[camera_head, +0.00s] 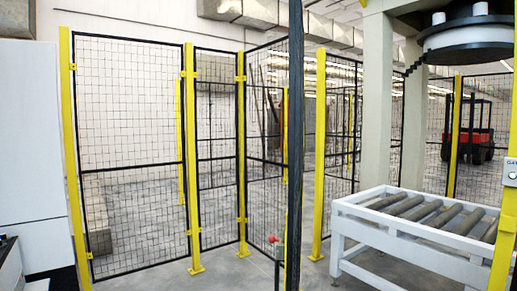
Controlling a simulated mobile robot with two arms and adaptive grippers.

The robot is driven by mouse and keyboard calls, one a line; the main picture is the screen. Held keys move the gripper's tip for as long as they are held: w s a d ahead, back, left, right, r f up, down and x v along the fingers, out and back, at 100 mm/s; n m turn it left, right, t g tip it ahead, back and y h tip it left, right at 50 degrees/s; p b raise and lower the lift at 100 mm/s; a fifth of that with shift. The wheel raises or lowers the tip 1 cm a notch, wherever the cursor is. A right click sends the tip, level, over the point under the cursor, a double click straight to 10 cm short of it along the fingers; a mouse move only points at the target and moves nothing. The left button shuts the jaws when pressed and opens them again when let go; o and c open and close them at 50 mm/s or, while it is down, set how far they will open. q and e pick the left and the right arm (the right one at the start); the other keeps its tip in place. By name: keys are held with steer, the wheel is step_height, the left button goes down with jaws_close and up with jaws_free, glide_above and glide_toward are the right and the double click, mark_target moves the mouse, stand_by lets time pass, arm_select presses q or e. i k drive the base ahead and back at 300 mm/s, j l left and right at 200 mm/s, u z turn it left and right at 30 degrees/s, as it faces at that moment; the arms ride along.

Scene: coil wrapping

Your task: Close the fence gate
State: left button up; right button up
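The fence has yellow posts and black-framed wire mesh panels. One mesh panel, which looks like the gate (265,130), runs from a yellow post (241,150) toward me. It ends in a thick dark upright edge (294,150) close in front of me, near the picture's middle. It appears to stand open, at an angle to the panels on the left. A near yellow post (506,220) stands at the right edge, with a small box (510,172) marked with partly cut-off letters. Neither of my grippers is in view.
A white-framed roller conveyor (420,220) stands at right, below a round dark machine head (468,40) and beside pale columns (378,110). A red forklift (475,135) is far behind. A white cabinet (30,140) stands at left. Bare floor (225,270) shows at the lower middle.

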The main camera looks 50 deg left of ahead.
mark_target(290, 250)
steer(key=j+u, duration=0.35)
steer(key=j, duration=0.6)
steer(key=j+u, duration=0.4)
steer(key=j, duration=0.55)
